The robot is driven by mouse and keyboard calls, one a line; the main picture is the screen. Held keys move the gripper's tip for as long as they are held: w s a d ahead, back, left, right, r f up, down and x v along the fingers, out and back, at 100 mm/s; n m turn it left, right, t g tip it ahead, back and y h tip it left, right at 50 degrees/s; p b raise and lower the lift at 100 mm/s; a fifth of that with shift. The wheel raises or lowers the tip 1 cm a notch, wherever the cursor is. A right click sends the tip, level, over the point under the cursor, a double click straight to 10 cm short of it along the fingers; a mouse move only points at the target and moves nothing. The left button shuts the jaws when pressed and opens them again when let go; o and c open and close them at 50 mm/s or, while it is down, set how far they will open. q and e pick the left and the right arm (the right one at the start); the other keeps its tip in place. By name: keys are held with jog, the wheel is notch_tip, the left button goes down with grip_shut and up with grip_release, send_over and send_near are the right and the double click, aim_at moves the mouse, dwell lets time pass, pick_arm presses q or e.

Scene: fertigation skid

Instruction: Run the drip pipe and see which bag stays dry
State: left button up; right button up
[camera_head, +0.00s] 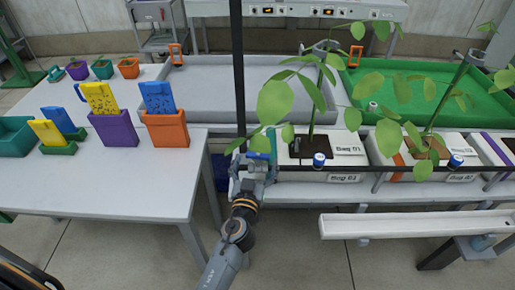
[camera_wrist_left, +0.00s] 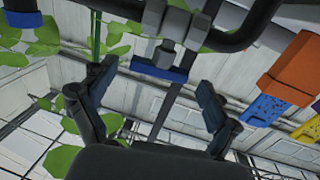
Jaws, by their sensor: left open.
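The dark drip pipe (camera_head: 395,169) runs along the front of the white grow bags, with a blue-capped fitting (camera_head: 319,159) at the left bag and another (camera_head: 456,160) at the right bag. Left bag (camera_head: 347,150) and right bag (camera_head: 450,150) each hold a leafy plant; the labels are too small to read surely. My left gripper (camera_head: 258,168) is at the pipe's left end. In the left wrist view its fingers (camera_wrist_left: 155,105) are open, with a blue valve handle (camera_wrist_left: 158,70) on a grey valve body ahead, between and beyond the fingertips. I cannot tell contact. My right gripper is not in view.
A white trough (camera_head: 415,224) hangs in front of the bags. A dark upright post (camera_head: 238,75) stands just behind my gripper. The left table (camera_head: 100,190) holds colored pots with cards. A grey tray (camera_head: 215,100) and a green tray (camera_head: 425,85) lie behind.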

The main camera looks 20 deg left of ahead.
pick_arm(q)
jog(key=shift+w, duration=0.35)
jog(key=shift+s+r, duration=0.15)
jog(key=c, duration=1.2)
jog(key=shift+o, duration=0.2)
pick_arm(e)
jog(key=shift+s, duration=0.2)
